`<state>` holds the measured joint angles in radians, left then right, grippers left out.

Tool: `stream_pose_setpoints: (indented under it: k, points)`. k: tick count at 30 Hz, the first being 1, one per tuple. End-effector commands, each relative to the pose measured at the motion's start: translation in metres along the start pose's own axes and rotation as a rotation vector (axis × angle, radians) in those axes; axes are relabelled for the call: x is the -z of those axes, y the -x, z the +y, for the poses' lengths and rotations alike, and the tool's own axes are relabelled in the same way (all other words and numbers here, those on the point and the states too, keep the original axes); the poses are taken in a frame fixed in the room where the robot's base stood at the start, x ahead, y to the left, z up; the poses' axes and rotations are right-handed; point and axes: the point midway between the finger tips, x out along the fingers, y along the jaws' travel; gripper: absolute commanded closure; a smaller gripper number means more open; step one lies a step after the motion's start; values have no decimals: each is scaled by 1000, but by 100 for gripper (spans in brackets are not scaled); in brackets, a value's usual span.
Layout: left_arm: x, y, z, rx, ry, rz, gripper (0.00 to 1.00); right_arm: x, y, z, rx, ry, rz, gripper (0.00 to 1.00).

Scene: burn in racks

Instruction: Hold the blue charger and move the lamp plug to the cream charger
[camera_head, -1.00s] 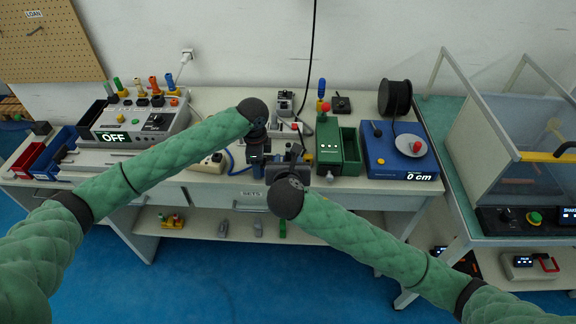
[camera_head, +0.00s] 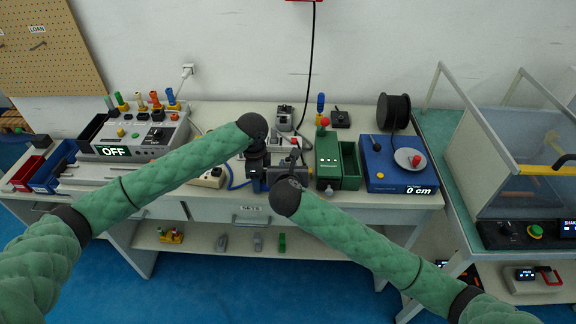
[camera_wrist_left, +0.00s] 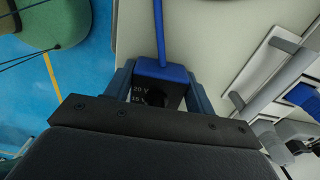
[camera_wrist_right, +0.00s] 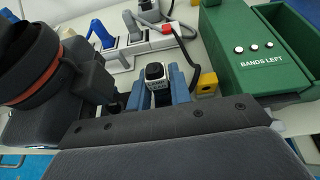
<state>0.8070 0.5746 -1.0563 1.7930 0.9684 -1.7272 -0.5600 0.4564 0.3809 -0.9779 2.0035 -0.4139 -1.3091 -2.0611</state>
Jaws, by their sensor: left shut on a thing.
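My left gripper (camera_head: 257,183) points down at the bench's front edge, shut on the blue charger. In the left wrist view the charger is a blue-and-black block (camera_wrist_left: 165,73) marked 20 V, with a blue cable. My right gripper (camera_wrist_right: 160,88) is beside it. Its fingers flank a small pale plug with a black top (camera_wrist_right: 157,72), its label apparently reading LAMP; whether they grip it I cannot tell. A cream block with dark spots (camera_head: 210,178) lies left of my left gripper, partly behind my arm. I cannot tell if it is the cream charger.
A pale power strip (camera_wrist_right: 116,57) with plugs stands behind my right gripper. A green box (camera_wrist_right: 248,60) marked BANDS LEFT is to its right, with a yellow block (camera_wrist_right: 207,83) nearby. A blue unit (camera_head: 398,170) reads 0 cm. A grey panel (camera_head: 135,140) reads OFF.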

Motion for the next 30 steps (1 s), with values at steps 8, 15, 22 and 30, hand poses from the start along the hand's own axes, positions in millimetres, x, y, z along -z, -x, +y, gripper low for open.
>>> stream_pose_setpoints:
  k: [8, 15, 22, 30]
  points:
    - [0, 0, 0, 1, 0, 0, 78, 0, 0, 0, 0, 0, 0, 100]
    - [0, 0, 0, 1, 0, 0, 78, 0, 0, 0, 0, 0, 0, 100]
    - [0, 0, 0, 0, 1, 0, 78, -2, 1, 0, 0, 0, -1, 100]
    - [0, 0, 0, 0, 0, 0, 78, -5, 2, 0, 0, -1, -1, 100]
